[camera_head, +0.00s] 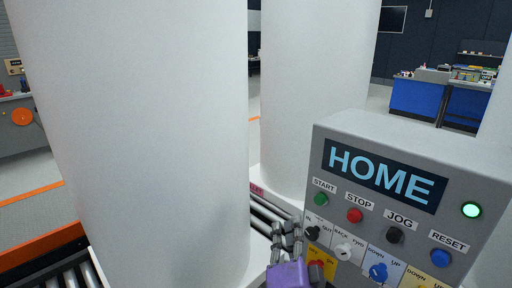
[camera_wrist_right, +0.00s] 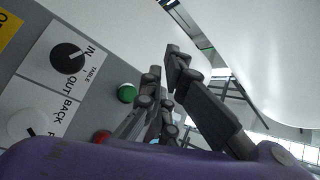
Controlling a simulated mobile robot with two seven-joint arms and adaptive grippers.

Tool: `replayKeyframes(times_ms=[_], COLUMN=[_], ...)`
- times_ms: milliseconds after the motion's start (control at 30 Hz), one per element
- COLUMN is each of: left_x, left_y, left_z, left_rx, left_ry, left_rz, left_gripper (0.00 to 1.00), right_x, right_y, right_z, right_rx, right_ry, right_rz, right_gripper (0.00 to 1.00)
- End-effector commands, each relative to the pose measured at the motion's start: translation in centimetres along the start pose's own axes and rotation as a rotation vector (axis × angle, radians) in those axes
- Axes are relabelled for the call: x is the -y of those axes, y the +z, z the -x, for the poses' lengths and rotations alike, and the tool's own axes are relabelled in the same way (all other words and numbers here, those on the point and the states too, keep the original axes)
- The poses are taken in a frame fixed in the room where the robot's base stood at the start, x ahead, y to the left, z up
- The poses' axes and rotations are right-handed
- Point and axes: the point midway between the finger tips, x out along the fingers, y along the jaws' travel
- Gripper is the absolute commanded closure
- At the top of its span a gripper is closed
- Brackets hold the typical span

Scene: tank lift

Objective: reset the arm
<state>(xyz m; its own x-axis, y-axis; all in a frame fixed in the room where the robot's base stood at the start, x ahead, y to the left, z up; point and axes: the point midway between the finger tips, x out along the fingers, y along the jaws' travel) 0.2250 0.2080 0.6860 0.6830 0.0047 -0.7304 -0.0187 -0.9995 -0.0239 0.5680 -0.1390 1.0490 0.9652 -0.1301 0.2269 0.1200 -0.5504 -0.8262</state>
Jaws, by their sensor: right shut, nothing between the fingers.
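My right gripper (camera_head: 287,232) is purple with dark grey fingers. It is shut and empty, just left of the front of the grey control panel (camera_head: 400,135). Its fingers also show in the right wrist view (camera_wrist_right: 165,65), close to the green START button (camera_wrist_right: 127,92); contact cannot be told. The panel's screen (camera_head: 383,176) reads HOME. Below it sit START (camera_head: 320,199), the red STOP (camera_head: 354,215), the black JOG (camera_head: 394,235) and the blue RESET (camera_head: 441,257). My left gripper is out of view.
Lower on the panel are a black IN/OUT table knob (camera_head: 312,232), a white BACK/FWD knob (camera_head: 343,250) and a blue knob (camera_head: 378,272). Large white tanks (camera_head: 150,130) and (camera_head: 315,90) stand left of and behind the panel. Rollers (camera_head: 268,213) run between them.

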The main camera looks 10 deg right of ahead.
Motion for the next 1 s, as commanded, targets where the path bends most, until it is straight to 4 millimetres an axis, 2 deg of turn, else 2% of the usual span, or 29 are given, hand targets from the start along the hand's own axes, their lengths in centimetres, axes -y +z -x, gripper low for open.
replayKeyframes(times_ms=[67,200,267,367,467,500,633,800,900,1000], left_x=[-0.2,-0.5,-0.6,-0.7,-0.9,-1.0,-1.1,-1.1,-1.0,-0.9], left_y=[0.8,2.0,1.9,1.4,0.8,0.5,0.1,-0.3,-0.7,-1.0], left_z=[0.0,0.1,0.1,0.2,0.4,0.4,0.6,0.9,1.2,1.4], left_rx=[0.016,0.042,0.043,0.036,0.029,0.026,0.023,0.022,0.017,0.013], left_ry=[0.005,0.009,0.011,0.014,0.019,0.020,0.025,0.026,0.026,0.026], left_rz=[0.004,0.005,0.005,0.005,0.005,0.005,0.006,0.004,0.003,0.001], left_gripper=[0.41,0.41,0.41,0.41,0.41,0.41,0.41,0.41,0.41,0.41], right_x=[0.6,3.5,3.5,1.6,-2.5,-4.8,-12.2,-20.9,-24.4,-26.3], right_y=[0.3,2.0,3.1,5.7,8.3,9.2,10.7,9.4,7.7,6.2], right_z=[0.0,0.5,1.4,3.9,7.6,9.5,16.1,25.7,31.1,35.5], right_rx=[0.015,0.078,0.127,0.240,0.386,0.451,0.642,0.846,0.937,0.994], right_ry=[-0.025,-0.168,-0.206,-0.224,-0.185,-0.153,-0.021,0.173,0.264,0.321], right_rz=[-0.045,0.022,0.087,0.218,0.372,0.437,0.622,0.824,0.920,0.973], right_gripper=[1.00,1.00,1.00,1.00,1.00,1.00,1.00,1.00,1.00,1.00])
